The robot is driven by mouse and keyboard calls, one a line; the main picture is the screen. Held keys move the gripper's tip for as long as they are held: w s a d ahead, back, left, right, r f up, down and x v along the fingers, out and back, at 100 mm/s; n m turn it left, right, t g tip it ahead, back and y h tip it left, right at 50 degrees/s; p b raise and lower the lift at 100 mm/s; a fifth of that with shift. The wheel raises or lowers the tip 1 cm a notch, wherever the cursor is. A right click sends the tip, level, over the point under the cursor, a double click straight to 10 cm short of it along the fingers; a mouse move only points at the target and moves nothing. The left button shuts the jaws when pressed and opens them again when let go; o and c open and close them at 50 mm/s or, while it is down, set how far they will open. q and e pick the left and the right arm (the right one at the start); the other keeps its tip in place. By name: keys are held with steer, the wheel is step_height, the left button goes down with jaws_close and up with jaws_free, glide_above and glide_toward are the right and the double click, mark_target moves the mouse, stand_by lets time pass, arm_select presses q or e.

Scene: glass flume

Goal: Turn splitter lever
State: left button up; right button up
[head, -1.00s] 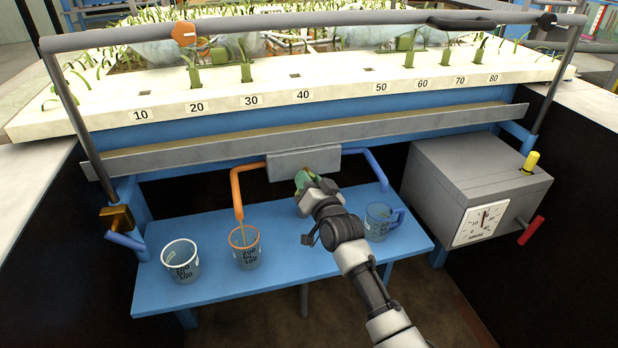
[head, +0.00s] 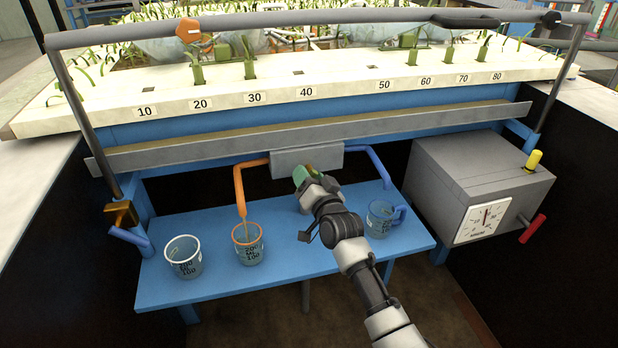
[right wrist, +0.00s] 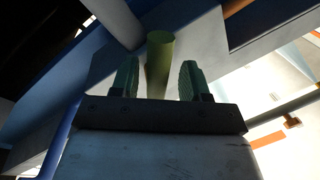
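The splitter is a grey box (head: 300,160) under the flume, with an orange pipe (head: 240,185) on its left and a blue pipe (head: 378,165) on its right. My right gripper (head: 303,175) is at the front of the box. In the right wrist view an olive-green round lever (right wrist: 160,62) stands between the two green fingers (right wrist: 158,80). A gap shows on each side of it, so the gripper is open around the lever. In the head view the gripper mostly hides the lever. My left gripper is not in view.
On the blue shelf (head: 215,287) stand a white-rimmed beaker (head: 184,262), an orange-rimmed beaker (head: 247,250) under the orange pipe, and a blue beaker (head: 380,222) right of my arm. A grey box with a dial (head: 480,175) stands at the right.

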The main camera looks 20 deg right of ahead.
steer(key=shift+d, duration=0.1)
steer(key=shift+s, duration=0.1)
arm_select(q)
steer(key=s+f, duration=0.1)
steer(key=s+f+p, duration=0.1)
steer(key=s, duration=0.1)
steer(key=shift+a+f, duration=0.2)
arm_select(e)
steer(key=s+d+f, duration=0.1)
steer(key=s, duration=0.9)
steer(key=shift+s+d+f, duration=0.15)
steer(key=shift+s+d, duration=0.05)
steer(key=shift+d, duration=0.1)
